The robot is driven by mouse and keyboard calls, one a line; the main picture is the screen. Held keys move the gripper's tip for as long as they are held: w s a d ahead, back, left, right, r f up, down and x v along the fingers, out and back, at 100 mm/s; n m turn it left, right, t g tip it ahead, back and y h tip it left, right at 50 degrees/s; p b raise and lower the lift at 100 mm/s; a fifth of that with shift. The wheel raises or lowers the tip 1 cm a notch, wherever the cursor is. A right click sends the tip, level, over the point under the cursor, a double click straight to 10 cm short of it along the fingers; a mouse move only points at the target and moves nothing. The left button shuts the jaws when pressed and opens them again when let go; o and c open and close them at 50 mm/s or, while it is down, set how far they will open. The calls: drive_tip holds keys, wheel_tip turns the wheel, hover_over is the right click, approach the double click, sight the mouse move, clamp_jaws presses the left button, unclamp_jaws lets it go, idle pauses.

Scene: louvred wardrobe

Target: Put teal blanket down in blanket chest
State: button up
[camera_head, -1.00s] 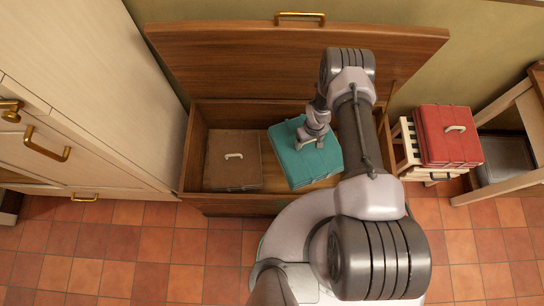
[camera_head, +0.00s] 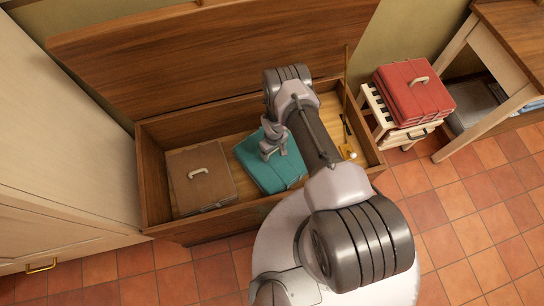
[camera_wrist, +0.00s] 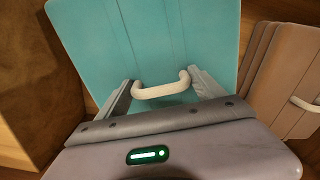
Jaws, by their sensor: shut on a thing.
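The teal blanket (camera_head: 272,172) is a flat folded block with a white handle, inside the open wooden blanket chest (camera_head: 190,229). My gripper (camera_head: 268,153) is above it and shut on its handle. In the wrist view the gripper's two fingers (camera_wrist: 165,90) sit at either end of the white handle, with the teal blanket (camera_wrist: 165,40) beyond. I cannot tell whether the blanket rests on the chest floor. My arm hides part of the chest's right side.
A brown folded blanket (camera_head: 201,178) with a handle lies in the chest, left of the teal one. The raised lid (camera_head: 190,50) stands behind. A red case (camera_head: 415,90) sits on a slatted stand (camera_head: 379,112) to the right. A pale wardrobe (camera_head: 55,130) stands at left.

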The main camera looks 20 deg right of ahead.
sight(274, 154)
wheel_tip(274, 154, down, 3)
drive_tip(key=shift+f+b, duration=0.15)
drive_tip(key=shift+b, duration=0.6)
drive_tip(key=shift+r, duration=0.2)
drive_tip(key=shift+f, duration=0.15)
